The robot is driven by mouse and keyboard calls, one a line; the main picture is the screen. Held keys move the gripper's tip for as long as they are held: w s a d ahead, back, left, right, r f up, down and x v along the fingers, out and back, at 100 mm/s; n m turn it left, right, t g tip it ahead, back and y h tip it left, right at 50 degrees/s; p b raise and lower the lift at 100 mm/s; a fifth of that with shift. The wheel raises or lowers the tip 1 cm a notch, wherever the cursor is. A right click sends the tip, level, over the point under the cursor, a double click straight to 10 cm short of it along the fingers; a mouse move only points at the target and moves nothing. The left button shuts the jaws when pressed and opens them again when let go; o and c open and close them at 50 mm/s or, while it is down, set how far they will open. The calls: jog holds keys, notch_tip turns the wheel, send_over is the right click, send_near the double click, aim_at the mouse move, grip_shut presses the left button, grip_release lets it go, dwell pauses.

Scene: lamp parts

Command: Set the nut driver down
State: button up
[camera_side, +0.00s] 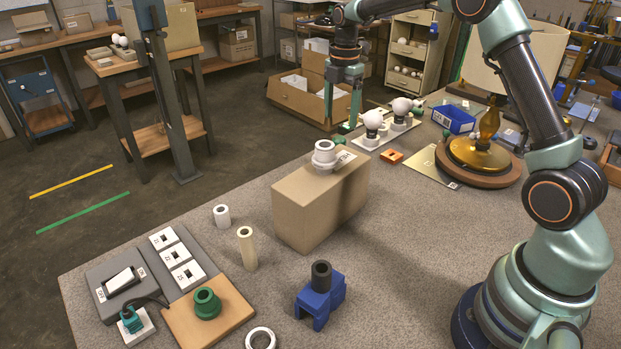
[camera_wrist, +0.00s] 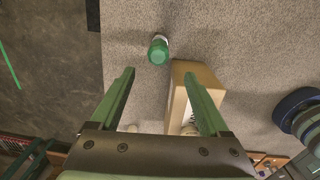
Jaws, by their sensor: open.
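My gripper (camera_side: 342,112) points down behind the tan box (camera_side: 318,205) in the side view, with its two green fingers apart. In the wrist view the open gripper (camera_wrist: 159,72) has nothing between its fingers. A green-and-white cylinder (camera_wrist: 158,49), likely the nut driver, is on the grey tabletop just past the fingertips, near the end of the box (camera_wrist: 199,80). Its green end faces the wrist camera. In the side view a small green piece (camera_side: 345,128) shows beneath the fingers, perhaps the same object; the box hides what is lower.
White bulbs (camera_side: 373,120) stand on a rail right of my gripper. A white collar (camera_side: 325,153) sits on the box. A blue holder (camera_side: 320,301), a cream tube (camera_side: 247,248) and a green ring (camera_side: 207,302) stand nearer the side camera. The left table edge drops to the floor.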

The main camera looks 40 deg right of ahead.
jog(key=shift+w+d+f+n, duration=0.15)
jog(key=shift+d+f+n, duration=0.1)
jog(key=shift+f, duration=0.1)
jog(key=shift+w+d+f+n, duration=0.1)
jog(key=shift+w+f+n, duration=0.05)
jog(key=shift+f+n, duration=0.15)
jog(key=shift+f, duration=0.1)
notch_tip(320, 180, down, 12)
dwell(0.4)
grip_shut()
